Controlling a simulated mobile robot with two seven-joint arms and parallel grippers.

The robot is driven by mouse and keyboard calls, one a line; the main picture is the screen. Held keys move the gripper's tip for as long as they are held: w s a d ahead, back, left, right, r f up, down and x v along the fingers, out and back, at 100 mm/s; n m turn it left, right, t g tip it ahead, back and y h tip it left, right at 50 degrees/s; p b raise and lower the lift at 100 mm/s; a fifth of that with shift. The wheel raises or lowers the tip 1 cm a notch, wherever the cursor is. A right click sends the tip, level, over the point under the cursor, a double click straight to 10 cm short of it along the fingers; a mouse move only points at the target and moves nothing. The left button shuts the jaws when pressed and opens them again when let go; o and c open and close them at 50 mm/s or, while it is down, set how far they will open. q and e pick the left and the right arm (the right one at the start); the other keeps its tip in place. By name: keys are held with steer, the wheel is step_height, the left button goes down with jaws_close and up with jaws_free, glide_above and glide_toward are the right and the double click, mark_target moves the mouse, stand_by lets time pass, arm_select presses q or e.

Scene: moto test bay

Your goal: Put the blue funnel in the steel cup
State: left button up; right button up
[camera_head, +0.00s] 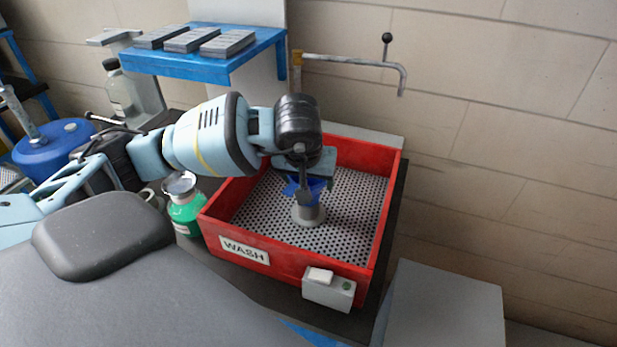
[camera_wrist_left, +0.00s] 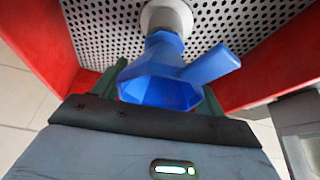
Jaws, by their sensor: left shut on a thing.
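The blue funnel (camera_head: 313,187) is between the fingers of my left gripper (camera_head: 304,192), over the red wash tray. In the left wrist view the funnel (camera_wrist_left: 165,75) has its wide end towards the camera and a tab to the right. The left gripper (camera_wrist_left: 160,98) is shut on it. The funnel's narrow end points at a short grey cylinder (camera_head: 309,214) with a wide round base on the tray floor. I cannot tell whether they touch. A shiny metal piece (camera_head: 180,184) shows at the top of the green jar; I cannot tell whether it is the steel cup or a lid.
The red tray (camera_head: 245,254) has raised walls and a perforated floor. A green jar (camera_head: 188,212) stands left of it. A bent pipe (camera_head: 350,60) sticks out behind. A blue shelf (camera_head: 190,66) holds grey blocks. A grey box (camera_head: 445,305) stands front right.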

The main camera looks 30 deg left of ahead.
arm_select(q)
steer(key=shift+f, duration=0.2)
steer(key=o, duration=1.1)
steer(key=shift+c, duration=0.2)
steer(key=shift+r, duration=0.2)
steer(key=v, duration=0.7)
steer(key=shift+s+r, duration=0.15)
steer(key=shift+r, duration=0.05)
steer(key=shift+f, duration=0.1)
